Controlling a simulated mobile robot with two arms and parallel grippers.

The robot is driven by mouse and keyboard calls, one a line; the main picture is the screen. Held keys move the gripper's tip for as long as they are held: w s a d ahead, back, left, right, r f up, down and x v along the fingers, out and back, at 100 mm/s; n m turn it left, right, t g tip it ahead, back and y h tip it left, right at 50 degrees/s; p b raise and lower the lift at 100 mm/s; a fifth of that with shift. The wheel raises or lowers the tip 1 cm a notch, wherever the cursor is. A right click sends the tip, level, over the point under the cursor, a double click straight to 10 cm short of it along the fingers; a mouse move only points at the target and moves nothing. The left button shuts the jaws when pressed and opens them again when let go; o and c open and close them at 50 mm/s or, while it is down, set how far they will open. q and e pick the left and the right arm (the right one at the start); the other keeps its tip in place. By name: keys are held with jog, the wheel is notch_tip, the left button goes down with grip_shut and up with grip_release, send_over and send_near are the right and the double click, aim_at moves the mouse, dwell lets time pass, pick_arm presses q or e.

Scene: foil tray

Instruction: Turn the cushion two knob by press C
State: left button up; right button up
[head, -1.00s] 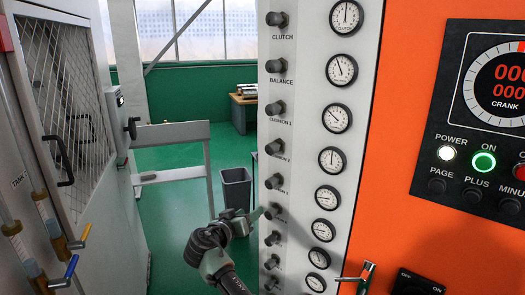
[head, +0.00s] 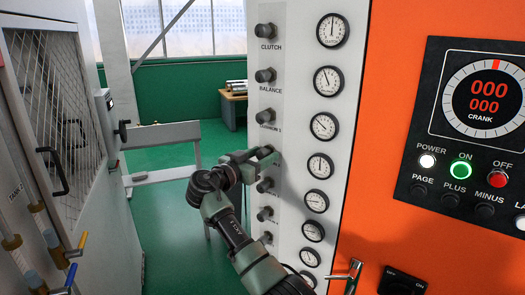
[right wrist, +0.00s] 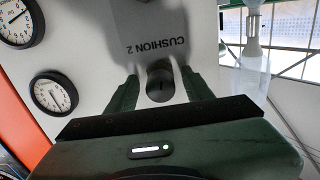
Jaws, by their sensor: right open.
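The cushion two knob (right wrist: 160,84) is a dark round knob on the pale panel (head: 292,90). Its "CUSHION 2" label (right wrist: 180,47) reads clearly in the right wrist view. My right gripper (right wrist: 159,76) is open, with one green finger on each side of the knob. I cannot tell whether the fingers touch it. In the head view the right gripper (head: 262,156) is at the panel just below the cushion one knob (head: 265,116) and hides most of the cushion two knob. My left gripper is not in view.
More knobs run down the column, including one just below the gripper (head: 264,185). Round gauges (head: 320,166) stand beside them. An orange panel with a lit ON button (head: 460,170) is at the right. A mesh-doored cabinet (head: 52,100) stands left, with green floor between.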

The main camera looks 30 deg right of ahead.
jog(key=shift+w+d+f, duration=0.1)
jog(key=shift+d, duration=0.1)
grip_shut()
jog(key=shift+n, duration=0.3)
